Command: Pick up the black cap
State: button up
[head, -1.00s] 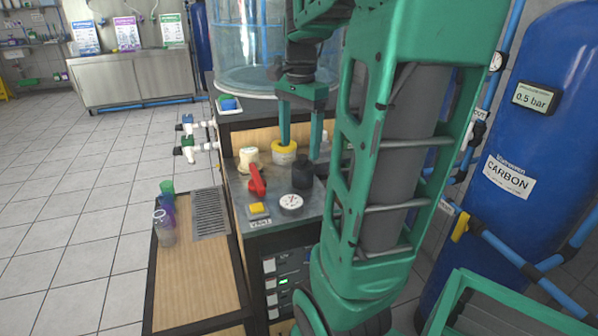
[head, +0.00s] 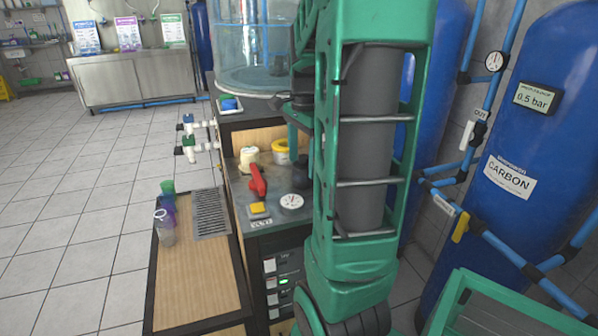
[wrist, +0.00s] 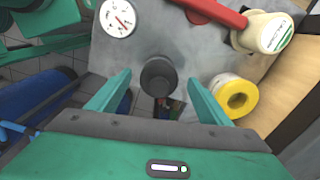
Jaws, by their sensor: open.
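The black cap (wrist: 158,72) tops a dark round object on the grey counter. In the head view the dark object (head: 300,174) is partly hidden behind my arm. My gripper (wrist: 159,79) is open in the wrist view, with one green finger to each side of the cap in the picture. No contact shows, and I cannot tell the height gap. In the head view my gripper is mostly hidden by my arm.
A yellow ring-shaped item (wrist: 235,97), a red-handled valve (head: 257,180), a cream-coloured container (head: 249,157) and a round gauge (head: 291,202) stand around on the counter (wrist: 185,45). A clear tank (head: 255,60) rises behind. Blue carbon tanks (head: 530,140) stand at the right.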

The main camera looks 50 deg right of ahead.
jog(key=shift+f, duration=0.95)
jog(key=c, duration=1.2)
jog(key=shift+r, duration=0.1)
